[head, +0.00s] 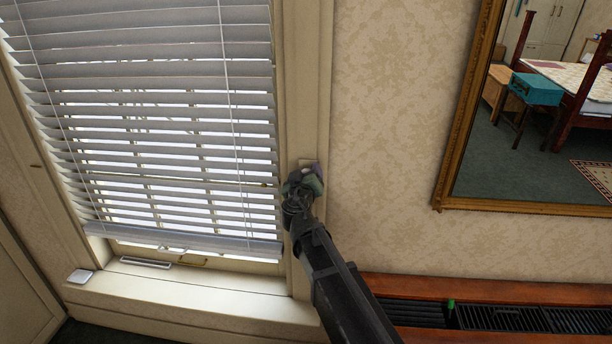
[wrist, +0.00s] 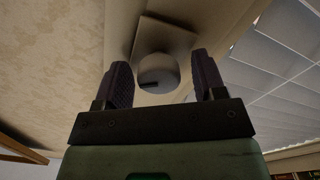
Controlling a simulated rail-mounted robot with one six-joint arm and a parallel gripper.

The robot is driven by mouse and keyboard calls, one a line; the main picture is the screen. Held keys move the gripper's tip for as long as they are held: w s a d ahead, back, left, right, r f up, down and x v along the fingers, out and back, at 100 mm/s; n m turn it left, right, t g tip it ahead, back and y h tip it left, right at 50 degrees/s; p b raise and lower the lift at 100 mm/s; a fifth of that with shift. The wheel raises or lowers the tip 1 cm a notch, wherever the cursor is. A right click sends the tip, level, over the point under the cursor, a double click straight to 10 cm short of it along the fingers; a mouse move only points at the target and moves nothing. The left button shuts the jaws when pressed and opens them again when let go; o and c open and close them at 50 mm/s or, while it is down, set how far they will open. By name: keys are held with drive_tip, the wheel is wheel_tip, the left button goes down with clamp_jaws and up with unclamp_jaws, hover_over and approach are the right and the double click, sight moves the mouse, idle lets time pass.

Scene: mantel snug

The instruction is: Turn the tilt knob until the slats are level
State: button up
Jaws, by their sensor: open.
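The tilt knob (wrist: 158,72) is a pale round knob on a square plate (wrist: 168,38) fixed to the window frame, with a dark mark near its lower edge in the wrist view. My gripper (wrist: 165,75) is open, with one dark finger on each side of the knob and visible gaps between. In the head view my gripper (head: 305,178) is at the right window trim and hides the knob. The blind's slats (head: 150,100) are tilted, with bright gaps between the lower ones. The slats also show at the right in the wrist view (wrist: 285,75).
A gold-framed mirror (head: 445,170) hangs at the right. A wooden ledge with dark grilles (head: 500,318) lies below it. The papered wall between is clear.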

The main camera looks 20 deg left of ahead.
drive_tip(key=shift+w, duration=0.15)
drive_tip(key=shift+c, duration=0.3)
drive_tip(key=c, duration=0.8)
drive_tip(key=shift+c, duration=0.2)
drive_tip(key=shift+n, duration=0.4)
drive_tip(key=n, duration=0.5)
drive_tip(key=shift+f, duration=0.1)
drive_tip(key=n, duration=0.6)
drive_tip(key=o, duration=0.9)
drive_tip(key=shift+a, duration=0.1)
